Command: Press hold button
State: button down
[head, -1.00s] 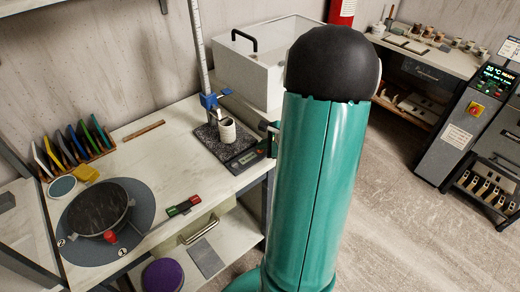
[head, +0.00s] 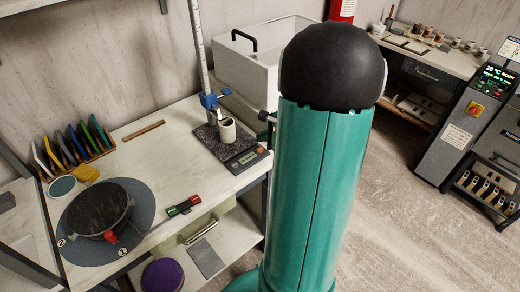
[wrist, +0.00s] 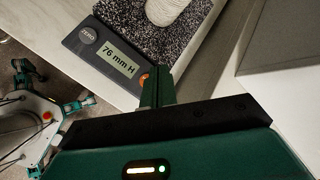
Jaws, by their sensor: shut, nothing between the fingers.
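The height gauge's dark base (head: 238,155) stands at the right end of the workbench. In the wrist view its display (wrist: 117,59) reads "76 mm H". A round button marked ZERO (wrist: 88,36) is left of the display. The orange button (wrist: 145,79) is at the display's other end and shows in the head view as a small orange spot (head: 261,151). My gripper (wrist: 158,76) is shut and empty, its fingertips beside the orange button in the wrist view. I cannot tell any contact there. In the head view my arm hides most of the gripper.
A pale cup-like piece (head: 227,131) sits on the speckled plate (head: 213,143) by the upright scale (head: 199,50). A white box (head: 250,67) stands behind. The bench's front edge is near the gauge.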

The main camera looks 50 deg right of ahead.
jog(key=shift+r, duration=1.45)
jog(key=a+r+n+g+y, duration=0.1)
jog(key=a+r+n, duration=0.25)
jog(key=a, duration=0.35)
jog(key=a+r+n+g, duration=0.1)
jog(key=a+r+n, duration=0.1)
jog(key=a+n, duration=0.45)
jog(key=a+r+n+g+y, duration=0.1)
jog(key=a+r+n, duration=0.2)
jog(key=a, duration=0.6)
jog(key=s+a+r+n+h, duration=0.2)
jog(key=s+a+r+n, duration=0.3)
jog(key=s+a+n, duration=0.5)
jog(key=a+n, duration=0.1)
jog(key=n, duration=0.2)
jog(key=shift+s+a+r+g+h, duration=0.25)
jog(key=shift+s+a+g+h, duration=0.05)
jog(key=shift+a+h, duration=0.1)
